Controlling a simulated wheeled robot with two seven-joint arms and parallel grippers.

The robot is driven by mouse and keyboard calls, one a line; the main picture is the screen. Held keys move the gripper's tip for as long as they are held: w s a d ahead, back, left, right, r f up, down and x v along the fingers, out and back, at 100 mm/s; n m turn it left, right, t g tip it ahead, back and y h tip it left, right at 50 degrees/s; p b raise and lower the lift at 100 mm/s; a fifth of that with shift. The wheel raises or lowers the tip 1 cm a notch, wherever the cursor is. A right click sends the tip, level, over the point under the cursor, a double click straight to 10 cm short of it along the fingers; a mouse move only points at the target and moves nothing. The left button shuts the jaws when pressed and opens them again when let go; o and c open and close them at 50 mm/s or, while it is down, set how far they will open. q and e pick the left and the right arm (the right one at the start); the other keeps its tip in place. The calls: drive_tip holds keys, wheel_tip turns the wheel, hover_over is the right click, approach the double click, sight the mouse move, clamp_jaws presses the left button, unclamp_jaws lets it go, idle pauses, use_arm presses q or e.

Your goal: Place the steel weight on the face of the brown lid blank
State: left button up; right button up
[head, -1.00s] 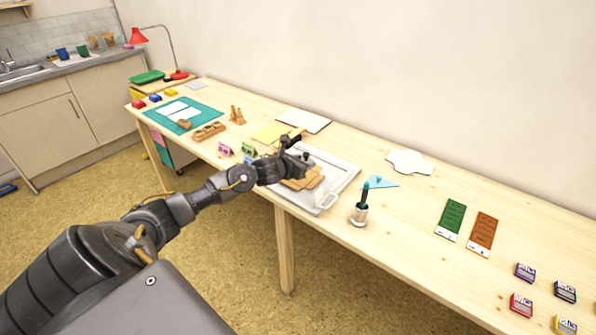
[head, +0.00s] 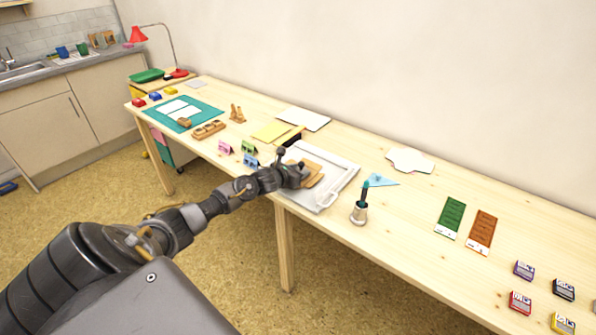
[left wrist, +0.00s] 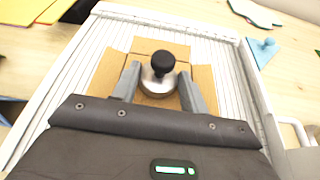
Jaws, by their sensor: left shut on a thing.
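The steel weight (left wrist: 156,89), a silver disc with a black knob, is between the fingers of my left gripper (left wrist: 160,76) in the left wrist view. The gripper is shut on it. The brown lid blank (left wrist: 113,64), flat card with cut flaps, lies under the weight on a white ribbed board (left wrist: 82,62). I cannot tell whether the weight touches the blank. In the head view my left gripper (head: 303,174) is over the blank (head: 314,167) and hides the weight. My right gripper is not in view.
A metal pot with a teal-tipped tool (head: 360,212) stands right of the board, near a blue triangle (head: 379,180). Small pink, green and blue pieces (head: 249,160) stand left of it. The table between the triangle and the green mould (head: 451,216) is mostly clear.

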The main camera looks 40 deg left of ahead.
use_arm(q)
drive_tip(key=shift+f, duration=0.15)
drive_tip(key=o, duration=1.2)
drive_tip(key=shift+c, duration=0.2)
drive_tip(key=v, duration=1.2)
